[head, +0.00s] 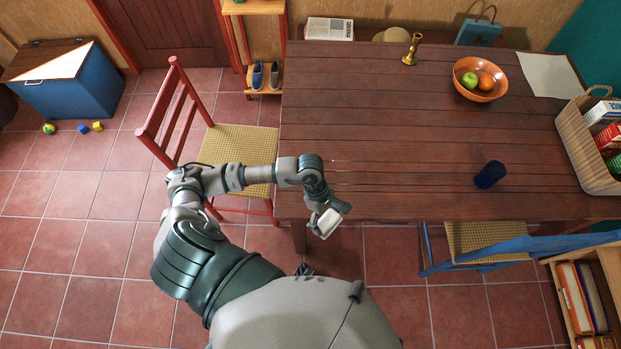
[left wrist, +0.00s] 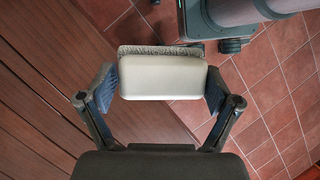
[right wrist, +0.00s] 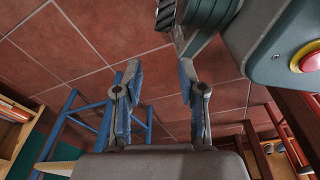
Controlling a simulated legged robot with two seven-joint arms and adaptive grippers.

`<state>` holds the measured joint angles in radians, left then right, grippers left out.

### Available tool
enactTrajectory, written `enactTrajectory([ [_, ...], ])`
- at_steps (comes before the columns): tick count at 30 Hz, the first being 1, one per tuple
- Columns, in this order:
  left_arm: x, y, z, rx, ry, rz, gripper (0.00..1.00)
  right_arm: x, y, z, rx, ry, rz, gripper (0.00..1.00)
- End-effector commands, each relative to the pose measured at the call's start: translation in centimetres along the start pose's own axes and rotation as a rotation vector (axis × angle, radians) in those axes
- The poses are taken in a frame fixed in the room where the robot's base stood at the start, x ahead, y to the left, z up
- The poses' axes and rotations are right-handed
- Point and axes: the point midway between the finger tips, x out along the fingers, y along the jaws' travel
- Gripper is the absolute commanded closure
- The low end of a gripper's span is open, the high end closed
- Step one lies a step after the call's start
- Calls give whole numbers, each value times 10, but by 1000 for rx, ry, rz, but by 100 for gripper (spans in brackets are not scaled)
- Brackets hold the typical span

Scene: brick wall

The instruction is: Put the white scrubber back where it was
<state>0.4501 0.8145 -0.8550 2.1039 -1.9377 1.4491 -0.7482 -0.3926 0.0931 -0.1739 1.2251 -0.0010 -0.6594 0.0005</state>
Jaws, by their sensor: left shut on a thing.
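The white scrubber (head: 326,223) is a pale block held at the near edge of the table, left of its middle. In the left wrist view the scrubber (left wrist: 160,78) shows a smooth white body with a grey bristly strip along its far side. My left gripper (head: 324,216) is shut on it, with a finger against each short end. My right gripper (right wrist: 161,85) shows only in the right wrist view. Its fingers are apart with nothing between them, over the tiled floor.
The wooden table (head: 400,130) is largely bare near the left gripper. A dark blue cup (head: 489,175), a fruit bowl (head: 480,79), a brass candlestick (head: 412,49) and a basket (head: 588,140) stand on it. A red chair (head: 240,145) is at its left, a blue chair (head: 490,240) in front.

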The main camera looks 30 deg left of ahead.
Motion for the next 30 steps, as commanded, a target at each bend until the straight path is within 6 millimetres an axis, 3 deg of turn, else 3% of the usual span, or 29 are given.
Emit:
enactTrajectory([
  [1, -5, -12, -4, -108, -13, 43, 38, 1, 0, 8, -1, -7, 0, 60],
  [6, -23, -30, -20, -423, -45, 190, 38, 11, 0, 31, -5, -17, -2, 60],
  [14, -40, -39, -36, -635, -67, 288, 38, 17, 0, 48, -7, -24, -2, 60],
  [17, -45, -26, -46, -649, -69, 297, 38, 17, -1, 52, -8, -25, -1, 60],
  [30, -72, 72, -110, -649, -72, 293, 38, 20, 0, 72, -10, -34, -1, 60],
])
